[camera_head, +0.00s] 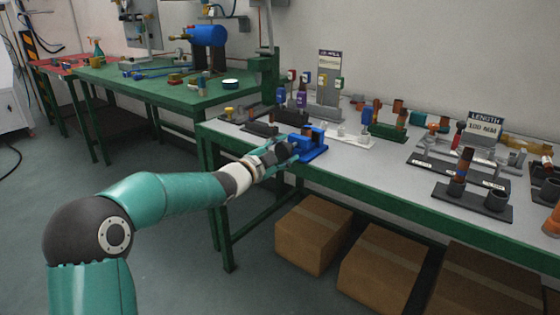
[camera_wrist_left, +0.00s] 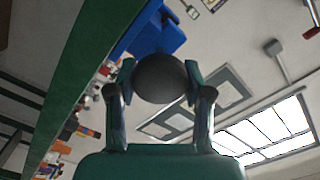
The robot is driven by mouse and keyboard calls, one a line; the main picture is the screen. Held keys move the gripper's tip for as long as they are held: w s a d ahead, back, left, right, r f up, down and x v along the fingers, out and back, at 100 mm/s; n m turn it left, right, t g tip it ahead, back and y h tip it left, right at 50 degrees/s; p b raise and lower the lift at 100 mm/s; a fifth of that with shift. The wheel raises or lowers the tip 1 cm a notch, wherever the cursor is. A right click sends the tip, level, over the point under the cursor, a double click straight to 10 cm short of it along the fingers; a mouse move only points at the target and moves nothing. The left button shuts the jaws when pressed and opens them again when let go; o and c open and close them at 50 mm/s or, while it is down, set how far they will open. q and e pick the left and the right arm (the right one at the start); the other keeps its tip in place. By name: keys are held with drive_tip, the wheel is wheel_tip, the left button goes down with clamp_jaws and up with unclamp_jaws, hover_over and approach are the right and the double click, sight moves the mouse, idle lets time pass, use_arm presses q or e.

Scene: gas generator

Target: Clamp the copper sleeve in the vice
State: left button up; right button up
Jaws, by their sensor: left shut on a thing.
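The blue vice (camera_head: 312,147) stands at the front edge of the grey-topped bench; it also shows in the left wrist view (camera_wrist_left: 152,36). My left gripper (camera_head: 291,150) reaches in from the left, right beside the vice. In the left wrist view its two fingers (camera_wrist_left: 160,88) are shut on a dark round knob (camera_wrist_left: 160,78) in front of the vice. I cannot tell whether a copper sleeve sits between the vice jaws. Several copper-coloured cylinders stand farther back, one of them upright (camera_head: 398,106). My right gripper is not in view.
A black stand with cups (camera_head: 472,203) is on the right of the bench. A green block rack (camera_head: 388,132) and a length sign (camera_head: 484,127) stand behind. Cardboard boxes (camera_head: 312,235) lie under the bench. A green workbench (camera_head: 180,92) is at the back left.

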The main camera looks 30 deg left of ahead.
use_arm(q)
drive_tip(key=m+b, duration=0.1)
drive_tip(key=f+m+b, duration=0.1)
drive_tip(key=m, duration=0.1)
drive_tip(key=shift+d, duration=0.1)
drive_tip(key=m+b, duration=0.2)
drive_tip(key=m, duration=0.1)
drive_tip(key=shift+f+m+b, duration=0.15)
drive_tip(key=shift+m+b, duration=0.15)
drive_tip(key=shift+b, duration=0.1)
drive_tip(key=m+b, duration=0.1)
drive_tip(key=m, duration=0.1)
drive_tip(key=shift+d+m+b, duration=0.1)
drive_tip(key=shift+m+b, duration=0.2)
drive_tip(key=shift+m, duration=0.1)
drive_tip(key=shift+m+b, duration=0.3)
drive_tip(key=shift+m, duration=0.5)
drive_tip(key=o, duration=1.1)
drive_tip(key=shift+o, duration=0.2)
drive_tip(key=shift+r, duration=0.3)
drive_tip(key=shift+s, duration=0.1)
